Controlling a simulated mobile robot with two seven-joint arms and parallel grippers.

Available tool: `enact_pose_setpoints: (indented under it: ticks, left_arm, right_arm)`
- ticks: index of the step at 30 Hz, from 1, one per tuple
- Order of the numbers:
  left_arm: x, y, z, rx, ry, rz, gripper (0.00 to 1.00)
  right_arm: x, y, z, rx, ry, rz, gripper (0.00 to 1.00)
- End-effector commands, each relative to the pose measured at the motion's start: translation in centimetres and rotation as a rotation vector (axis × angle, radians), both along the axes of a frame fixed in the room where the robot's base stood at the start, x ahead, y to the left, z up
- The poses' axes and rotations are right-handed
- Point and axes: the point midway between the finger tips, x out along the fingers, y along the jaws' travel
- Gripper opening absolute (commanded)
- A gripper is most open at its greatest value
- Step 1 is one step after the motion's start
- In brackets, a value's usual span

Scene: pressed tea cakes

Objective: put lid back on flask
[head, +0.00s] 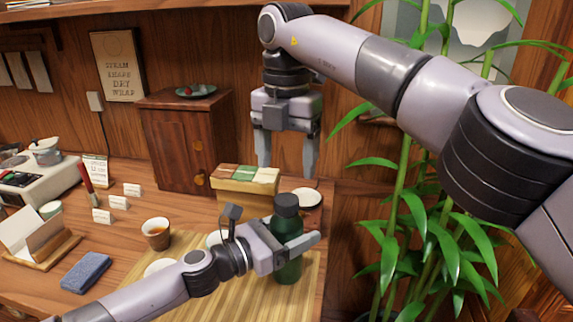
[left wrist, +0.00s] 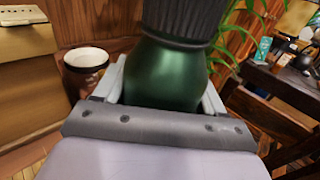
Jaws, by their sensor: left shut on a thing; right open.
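The green flask (head: 288,262) stands upright at the right end of the wooden table, with a dark ribbed lid (head: 286,205) on its top. In the left wrist view the flask's green shoulder (left wrist: 165,72) fills the space between the fingers, with the lid (left wrist: 188,18) above it. Whether the lid is fully seated I cannot tell.
A tea cup (head: 157,233), blue cloth (head: 86,272) and small cards are at left. A leafy plant (head: 410,200) grows beyond the table's right edge.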

Motion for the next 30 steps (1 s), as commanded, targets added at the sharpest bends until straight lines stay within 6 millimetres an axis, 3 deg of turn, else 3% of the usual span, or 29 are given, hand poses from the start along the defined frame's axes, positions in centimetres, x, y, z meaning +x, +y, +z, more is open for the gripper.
enact_pose_setpoints:
  ticks: [6,7,9,19,30]
  left_arm:
    - [0.0,0.0,0.0,0.0,0.0,0.0,0.0]
    - [0.0,0.0,0.0,0.0,0.0,0.0,0.77]
    - [0.0,0.0,0.0,0.0,0.0,0.0,0.99]
    - [-0.3,0.5,0.0,0.001,0.001,0.0,1.0]
    - [-3.0,4.7,-0.1,0.002,0.001,0.002,1.0]
  right_arm:
    - [0.0,0.0,0.0,0.0,0.0,0.0,0.74]
    - [0.0,0.0,0.0,0.0,0.0,0.0,0.74]
    - [0.0,0.0,0.0,0.0,0.0,0.0,0.74]
    - [0.0,0.0,0.0,0.0,0.0,0.0,0.74]
    - [0.0,0.0,0.1,0.0,0.0,0.0,0.74]
